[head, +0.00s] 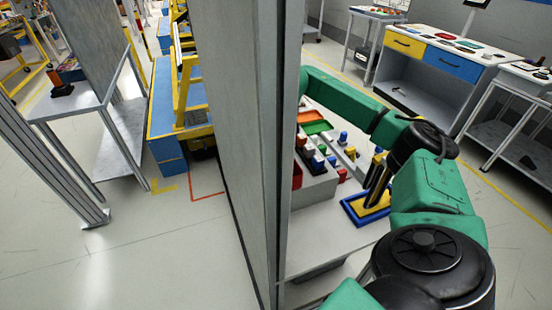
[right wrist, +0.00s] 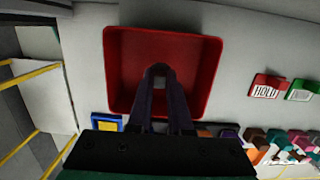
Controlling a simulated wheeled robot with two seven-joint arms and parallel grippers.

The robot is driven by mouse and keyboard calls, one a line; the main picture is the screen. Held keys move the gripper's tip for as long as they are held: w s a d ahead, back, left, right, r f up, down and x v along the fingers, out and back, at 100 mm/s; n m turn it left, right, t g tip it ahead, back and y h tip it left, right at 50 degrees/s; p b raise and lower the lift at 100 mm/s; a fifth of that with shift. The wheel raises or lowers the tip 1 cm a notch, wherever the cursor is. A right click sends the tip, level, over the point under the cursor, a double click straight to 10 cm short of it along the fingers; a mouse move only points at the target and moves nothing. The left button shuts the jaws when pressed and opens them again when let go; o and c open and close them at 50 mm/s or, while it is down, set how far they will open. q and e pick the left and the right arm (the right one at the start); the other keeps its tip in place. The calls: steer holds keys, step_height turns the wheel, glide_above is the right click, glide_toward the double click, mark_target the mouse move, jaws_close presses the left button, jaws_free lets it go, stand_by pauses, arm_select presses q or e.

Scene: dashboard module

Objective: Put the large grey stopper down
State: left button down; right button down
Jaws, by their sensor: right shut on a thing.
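In the right wrist view my right gripper (right wrist: 159,72) is above a red tray (right wrist: 210,75). Its fingers are shut on a small grey piece, the large grey stopper (right wrist: 157,84), of which only a little shows between the fingertips. Whether the stopper touches the tray floor I cannot tell. No other object shows inside the tray. In the head view my right forearm reaches left behind a tall grey panel, which hides the right gripper and stopper. My left gripper is in neither view.
The tall grey panel (head: 262,150) blocks much of the head view. Coloured blocks (head: 325,155) and a blue-edged tray (head: 352,212) stand on the bench. Beside the red tray are a red HOLD sign (right wrist: 266,87) and a green sign (right wrist: 301,90).

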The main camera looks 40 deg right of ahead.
steer(key=shift+a+f, duration=0.1)
steer(key=shift+f, duration=0.4)
steer(key=c, duration=0.8)
jaws_free()
steer(key=shift+c, duration=0.2)
steer(key=shift+r, duration=0.25)
step_height(320, 180, up, 13)
steer(key=d+p, duration=0.1)
steer(key=shift+s+d, duration=0.2)
steer(key=shift+d, duration=0.05)
steer(key=shift+w+f, duration=0.1)
steer(key=shift+f, duration=0.05)
